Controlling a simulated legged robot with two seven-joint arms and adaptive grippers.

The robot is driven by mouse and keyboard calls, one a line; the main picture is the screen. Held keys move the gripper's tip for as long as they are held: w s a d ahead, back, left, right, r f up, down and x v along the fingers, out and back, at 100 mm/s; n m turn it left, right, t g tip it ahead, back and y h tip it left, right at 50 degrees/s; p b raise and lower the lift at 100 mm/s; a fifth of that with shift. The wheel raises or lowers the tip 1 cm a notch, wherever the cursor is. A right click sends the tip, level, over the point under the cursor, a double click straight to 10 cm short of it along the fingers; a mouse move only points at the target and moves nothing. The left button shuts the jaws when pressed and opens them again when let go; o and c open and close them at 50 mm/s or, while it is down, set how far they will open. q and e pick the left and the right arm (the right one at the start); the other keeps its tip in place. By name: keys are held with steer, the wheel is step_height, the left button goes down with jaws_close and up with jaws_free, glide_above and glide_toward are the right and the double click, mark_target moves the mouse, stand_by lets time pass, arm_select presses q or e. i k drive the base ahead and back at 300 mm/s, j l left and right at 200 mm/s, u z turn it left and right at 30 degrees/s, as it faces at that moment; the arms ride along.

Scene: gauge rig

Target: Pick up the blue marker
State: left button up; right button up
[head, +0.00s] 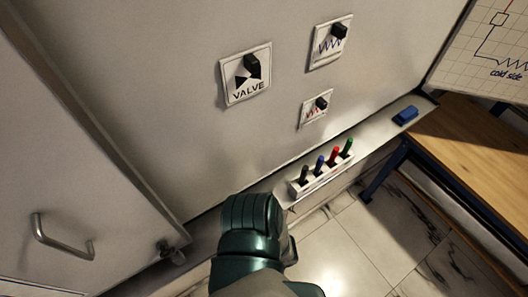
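The blue marker (319,164) stands upright in a white holder (323,179) on the ledge along the wall. It is between a black marker (304,175) and a red marker (334,156); a green marker (347,147) stands at the far end. One dark green arm end of mine, which I take for my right gripper (255,215), comes up from the bottom edge. It is left of and below the holder, apart from the blue marker in the picture. Its fingertips are not distinguishable. My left gripper is out of view.
A blue block (405,115) lies on the ledge to the right, near a wooden table (470,150). Above the markers are a valve knob plate (246,75) and two smaller knob plates (331,42). A cabinet door with a metal handle (62,240) is at left.

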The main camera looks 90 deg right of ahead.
mark_target(321, 158)
steer(key=z, duration=3.6)
